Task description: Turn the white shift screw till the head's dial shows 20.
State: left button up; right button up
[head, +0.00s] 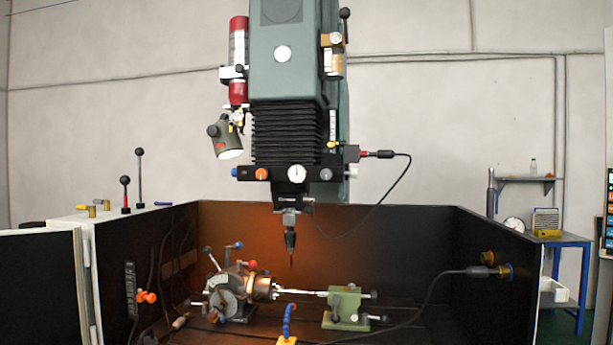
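The indexing head with its chuck (263,288) sits low inside the dark enclosure, left of centre. I cannot pick out the white shift screw with certainty; a white piece (353,170) shows at that bar's right end. Neither of my grippers is in view.
A slim shaft (305,293) runs from the chuck to a green tailstock (346,308). The spindle tool (290,250) hangs above the shaft. A blue hose (288,320) stands in front. A cable (425,305) crosses the right side. Enclosure walls (495,262) bound the space.

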aim_at(352, 174)
jog(key=i+l+u, duration=0.1)
jog(key=l, duration=1.15)
jog(key=i+u, duration=0.05)
